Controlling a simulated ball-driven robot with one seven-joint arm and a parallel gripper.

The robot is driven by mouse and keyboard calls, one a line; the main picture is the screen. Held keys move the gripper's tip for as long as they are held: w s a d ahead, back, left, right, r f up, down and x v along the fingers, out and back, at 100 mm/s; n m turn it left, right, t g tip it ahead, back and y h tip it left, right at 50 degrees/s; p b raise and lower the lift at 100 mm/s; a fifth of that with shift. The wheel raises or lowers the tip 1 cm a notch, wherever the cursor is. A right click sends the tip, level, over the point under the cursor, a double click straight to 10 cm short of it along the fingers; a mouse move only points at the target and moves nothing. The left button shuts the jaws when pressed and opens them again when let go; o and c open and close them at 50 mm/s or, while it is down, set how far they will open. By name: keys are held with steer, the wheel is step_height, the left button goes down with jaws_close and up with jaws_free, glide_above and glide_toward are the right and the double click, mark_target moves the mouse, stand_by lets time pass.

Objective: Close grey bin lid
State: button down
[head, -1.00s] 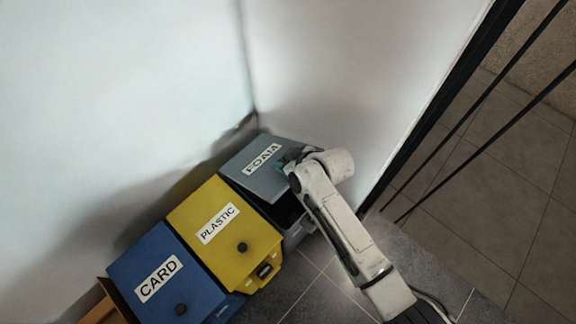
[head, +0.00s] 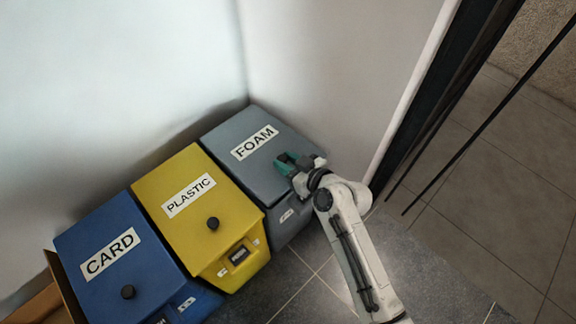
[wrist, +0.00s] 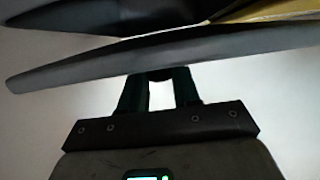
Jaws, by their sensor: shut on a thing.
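The grey bin (head: 288,228) stands at the right end of the row, in the corner. Its grey lid (head: 270,180), labelled FOAM, lies low over the bin in the head view, with no clear dark gap at the front. Whether it is fully down I cannot tell. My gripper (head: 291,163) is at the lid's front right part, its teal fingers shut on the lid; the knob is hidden. In the wrist view the fingers (wrist: 159,88) meet the lid (wrist: 75,75), seen nearly edge-on, with a dark wedge-shaped space beyond it.
The yellow PLASTIC bin (head: 240,262) stands directly left of the grey bin, and the blue CARD bin (head: 110,280) left of that. Both lids look down. White walls rise close behind. Tiled floor (head: 290,295) is clear in front; dark rails stand at right.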

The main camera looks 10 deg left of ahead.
steer(key=shift+s+d+f+b, duration=0.1)
steer(key=shift+d+f+b, duration=0.05)
steer(key=shift+f+b, duration=0.7)
steer(key=shift+s+d+f+b, duration=0.1)
steer(key=shift+f+b, duration=0.65)
steer(key=shift+f, duration=0.35)
steer(key=c, duration=0.9)
jaws_free()
steer(key=shift+d, duration=0.1)
steer(key=shift+c, duration=0.2)
steer(key=shift+o, duration=0.5)
steer(key=shift+s, duration=0.25)
steer(key=p+v, duration=0.2)
steer(key=v, duration=0.8)
steer(key=shift+d+r+p, duration=0.35)
steer(key=shift+r, duration=0.15)
